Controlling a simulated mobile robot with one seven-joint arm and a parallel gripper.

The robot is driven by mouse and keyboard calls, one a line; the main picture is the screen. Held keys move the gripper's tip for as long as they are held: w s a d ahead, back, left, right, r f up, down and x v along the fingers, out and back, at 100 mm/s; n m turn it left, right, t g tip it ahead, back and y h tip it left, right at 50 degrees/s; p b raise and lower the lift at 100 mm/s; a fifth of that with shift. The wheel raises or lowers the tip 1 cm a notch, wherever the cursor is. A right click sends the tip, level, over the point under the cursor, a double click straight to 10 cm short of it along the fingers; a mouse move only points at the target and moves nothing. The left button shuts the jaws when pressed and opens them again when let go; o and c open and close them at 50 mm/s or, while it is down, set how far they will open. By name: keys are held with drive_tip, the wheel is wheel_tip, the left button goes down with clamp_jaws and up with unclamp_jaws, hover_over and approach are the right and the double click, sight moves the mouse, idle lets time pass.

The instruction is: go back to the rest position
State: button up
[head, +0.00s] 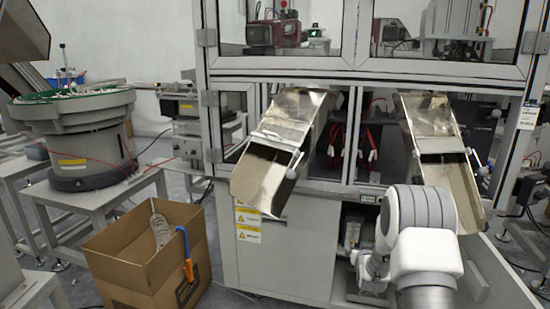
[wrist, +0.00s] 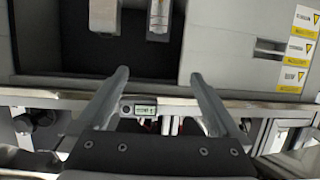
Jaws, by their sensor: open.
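My gripper (wrist: 158,82) shows in the wrist view with its two fingers spread apart and nothing between them. Its fingertips are in front of the grey machine cabinet (wrist: 230,45) and a dark opening in it. In the head view my white arm (head: 420,225) reaches up at the lower right, in front of the cabinet. The fingers are hidden or too small to make out there.
Two metal chutes, one at the left (head: 280,145) and one at the right (head: 441,155), jut from the assembly cell (head: 370,70). My arm overlaps the right chute in the picture. A cardboard box (head: 140,255) stands on the floor at the left, near a bowl feeder (head: 85,135).

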drive_tip(key=s+a+r+g+y, duration=0.1)
drive_tip(key=s+a+r, duration=0.2)
drive_tip(key=s+r, duration=0.35)
drive_tip(key=s+a+r+n+g, duration=0.1)
drive_tip(key=s+a+r+g, duration=0.15)
drive_tip(key=s+r, duration=0.35)
drive_tip(key=s+a+r+y, duration=0.1)
drive_tip(key=s+a+r, duration=0.25)
drive_tip(key=r, duration=0.45)
drive_tip(key=s+a+r+n+g+y, duration=0.1)
drive_tip(key=s+a+g, duration=0.1)
drive_tip(key=s, duration=1.3)
drive_tip(key=s+a+r+g, duration=0.1)
drive_tip(key=s+a+g, duration=0.2)
drive_tip(key=s, duration=1.2)
wheel_tip(320, 180, up, 29)
drive_tip(key=p, duration=2.8)
drive_tip(key=shift+d+f, duration=0.15)
drive_tip(key=shift+d, duration=0.05)
